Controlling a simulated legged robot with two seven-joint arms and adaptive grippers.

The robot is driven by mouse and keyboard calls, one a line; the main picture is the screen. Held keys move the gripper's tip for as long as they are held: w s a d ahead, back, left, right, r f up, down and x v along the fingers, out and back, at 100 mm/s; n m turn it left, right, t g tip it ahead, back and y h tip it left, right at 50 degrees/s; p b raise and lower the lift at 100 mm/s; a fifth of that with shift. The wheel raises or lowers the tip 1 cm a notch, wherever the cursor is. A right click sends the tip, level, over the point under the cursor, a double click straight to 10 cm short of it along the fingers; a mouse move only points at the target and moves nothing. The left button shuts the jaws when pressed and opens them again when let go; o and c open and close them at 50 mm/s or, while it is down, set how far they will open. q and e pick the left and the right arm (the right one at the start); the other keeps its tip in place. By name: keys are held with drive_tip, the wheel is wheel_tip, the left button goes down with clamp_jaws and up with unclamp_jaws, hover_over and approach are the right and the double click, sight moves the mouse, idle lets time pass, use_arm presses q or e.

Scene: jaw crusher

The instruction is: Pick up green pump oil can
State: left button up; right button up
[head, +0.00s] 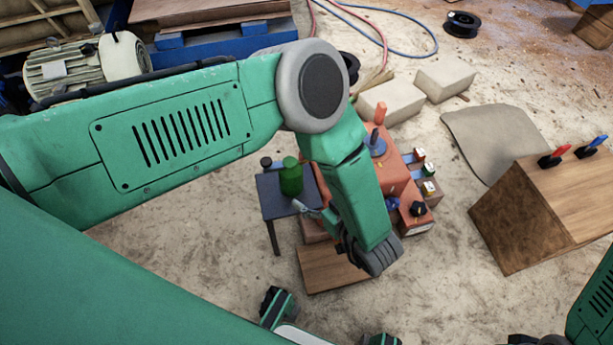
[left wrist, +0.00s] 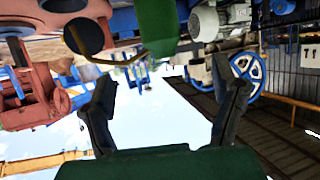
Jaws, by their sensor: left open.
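The green pump oil can (head: 291,178) stands upright on a small dark side table (head: 272,206). My left gripper (head: 308,207) is beside the table's right edge, low and close to the can, and mostly hidden by my own forearm and wrist. In the left wrist view, my left gripper (left wrist: 164,78) has its two dark fingers spread wide with nothing between them. The green can (left wrist: 157,25) shows at the top of that view, beyond the fingertips and roughly in line with the gap.
A small dark item (head: 266,162) stands behind the can on the table. An orange machine (head: 392,178) with levers is just to the right of my forearm. A wooden box (head: 540,210) with red and blue switches stands at the right. Bare floor lies left of the table.

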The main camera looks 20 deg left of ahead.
sight(295, 173)
use_arm(q)
drive_tip(key=b+x, duration=0.2)
drive_tip(key=x, duration=0.6)
drive_tip(key=shift+d, duration=0.1)
drive_tip(key=shift+w+a+f, duration=0.15)
drive_tip(key=shift+w+a, duration=0.05)
drive_tip(key=shift+a, duration=0.2)
drive_tip(key=b+x, duration=0.2)
drive_tip(key=x, duration=0.2)
drive_tip(key=shift+w+a+f, duration=0.15)
drive_tip(key=shift+w+a, duration=0.05)
drive_tip(key=shift+w, duration=0.05)
drive_tip(key=shift+a, duration=0.1)
drive_tip(key=shift+c, duration=0.5)
drive_tip(key=c, duration=1.5)
